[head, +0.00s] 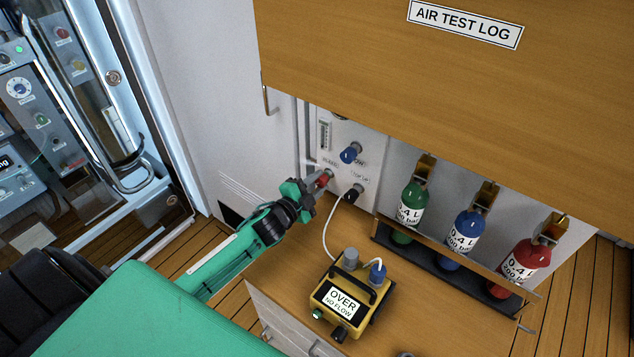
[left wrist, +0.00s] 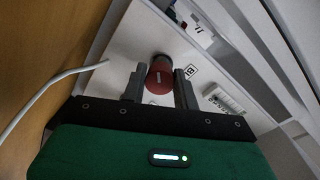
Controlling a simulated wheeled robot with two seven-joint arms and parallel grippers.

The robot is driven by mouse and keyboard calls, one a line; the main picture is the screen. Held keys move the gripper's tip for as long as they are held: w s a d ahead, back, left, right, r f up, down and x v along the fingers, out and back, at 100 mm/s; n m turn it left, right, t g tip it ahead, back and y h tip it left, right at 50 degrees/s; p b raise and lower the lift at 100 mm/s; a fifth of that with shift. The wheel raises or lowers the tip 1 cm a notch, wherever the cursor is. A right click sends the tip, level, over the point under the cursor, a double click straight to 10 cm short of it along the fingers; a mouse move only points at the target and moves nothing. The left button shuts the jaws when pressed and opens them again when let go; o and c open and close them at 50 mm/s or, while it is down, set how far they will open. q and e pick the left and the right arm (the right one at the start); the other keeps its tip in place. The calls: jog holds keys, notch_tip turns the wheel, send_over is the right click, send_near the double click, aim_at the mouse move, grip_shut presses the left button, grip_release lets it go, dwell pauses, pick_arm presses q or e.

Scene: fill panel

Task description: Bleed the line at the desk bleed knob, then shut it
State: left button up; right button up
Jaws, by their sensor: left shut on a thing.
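The red bleed knob (head: 323,181) sits low on the left of the white fill panel (head: 373,145), under a small label. My left gripper (head: 318,185) is shut on this knob. In the left wrist view the red knob (left wrist: 160,75) stands between the two grey fingers, its front face showing a small pale mark. A faint whitish streak shows just above the knob in the head view. On the desk, the yellow meter (head: 372,316) reads "OVER NO FLOW". My right gripper is not in view.
A blue knob (head: 350,153) and a black fitting (head: 353,194) with a white hose (head: 327,237) are close to the gripper. Green (head: 412,196), blue (head: 468,225) and red (head: 530,255) bottles stand in a rack at right. A wooden cabinet (head: 440,90) overhangs.

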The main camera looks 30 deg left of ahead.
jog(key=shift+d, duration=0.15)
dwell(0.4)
pick_arm(q)
jog(key=o, duration=1)
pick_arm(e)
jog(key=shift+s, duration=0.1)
pick_arm(q)
jog(key=s, duration=0.4)
jog(key=s+a+b, duration=0.1)
jog(key=s, duration=0.3)
jog(key=s+a+b, duration=0.1)
jog(key=s, duration=0.3)
jog(key=shift+r, duration=0.1)
jog(key=shift+s+a, duration=0.2)
jog(key=shift+s, duration=0.45)
jog(key=shift+s+r, duration=0.1)
jog(key=shift+s, duration=0.05)
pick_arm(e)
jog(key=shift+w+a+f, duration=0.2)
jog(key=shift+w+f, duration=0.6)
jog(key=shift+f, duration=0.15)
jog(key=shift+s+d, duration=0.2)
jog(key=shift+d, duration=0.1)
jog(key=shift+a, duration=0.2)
